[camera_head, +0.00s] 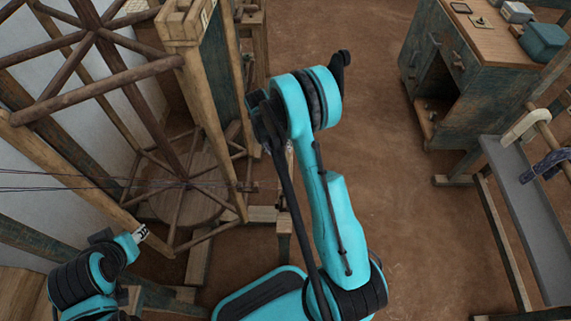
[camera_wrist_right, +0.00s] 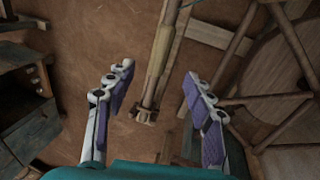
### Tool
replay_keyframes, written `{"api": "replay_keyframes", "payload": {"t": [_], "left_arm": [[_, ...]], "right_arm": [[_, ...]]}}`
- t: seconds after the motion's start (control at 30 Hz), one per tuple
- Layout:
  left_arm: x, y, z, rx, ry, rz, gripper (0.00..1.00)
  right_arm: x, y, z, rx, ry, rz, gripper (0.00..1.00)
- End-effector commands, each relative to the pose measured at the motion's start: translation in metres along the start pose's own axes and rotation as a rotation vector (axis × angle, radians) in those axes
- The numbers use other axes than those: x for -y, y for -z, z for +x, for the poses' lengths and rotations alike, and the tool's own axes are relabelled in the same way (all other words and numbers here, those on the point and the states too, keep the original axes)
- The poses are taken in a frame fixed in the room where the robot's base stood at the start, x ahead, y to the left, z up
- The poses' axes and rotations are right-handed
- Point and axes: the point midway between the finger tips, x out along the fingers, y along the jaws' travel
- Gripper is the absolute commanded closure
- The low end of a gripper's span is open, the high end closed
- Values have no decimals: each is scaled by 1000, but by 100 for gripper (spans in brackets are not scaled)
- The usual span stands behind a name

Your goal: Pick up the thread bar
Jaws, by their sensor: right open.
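My right gripper (camera_wrist_right: 158,76) is open in the right wrist view, with purple pads on both fingers. A pale wooden bar (camera_wrist_right: 160,48) runs down from the top edge between the fingertips and ends in a small crosspiece. No contact shows, and I cannot tell its depth or whether it is the thread bar. In the head view my right arm hides its own gripper. A bar wrapped in dark blue thread (camera_head: 546,166) lies at the right edge there. My left gripper (camera_head: 140,233) shows only a small part at lower left, and its jaws cannot be made out.
A wooden wheel frame (camera_head: 92,25) and loom posts stand at left, with dark threads crossing. A worn cabinet (camera_head: 480,85) stands at upper right. A grey bench (camera_head: 522,205) is at the right. The brown floor (camera_head: 410,220) between is clear.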

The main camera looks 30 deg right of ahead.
Motion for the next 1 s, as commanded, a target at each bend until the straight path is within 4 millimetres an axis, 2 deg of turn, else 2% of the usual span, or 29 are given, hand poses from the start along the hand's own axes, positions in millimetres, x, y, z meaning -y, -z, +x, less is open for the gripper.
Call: {"api": "replay_keyframes", "payload": {"t": [0.03,0.1,0.4,0.57,0.8,1.0], "left_arm": [[0,1,-1,0,0,0,60],[0,1,-1,0,0,0,60],[0,-5,8,0,0,0,60],[0,-10,14,0,0,0,60],[0,-22,31,0,0,0,60],[0,-22,31,0,0,0,60]], "right_arm": [[1,2,14,14,-11,12,47],[0,3,27,30,-23,26,47],[0,2,65,46,-35,41,47],[2,3,79,45,-35,40,47],[5,3,115,44,-34,39,47],[4,3,117,44,-34,39,47]]}}
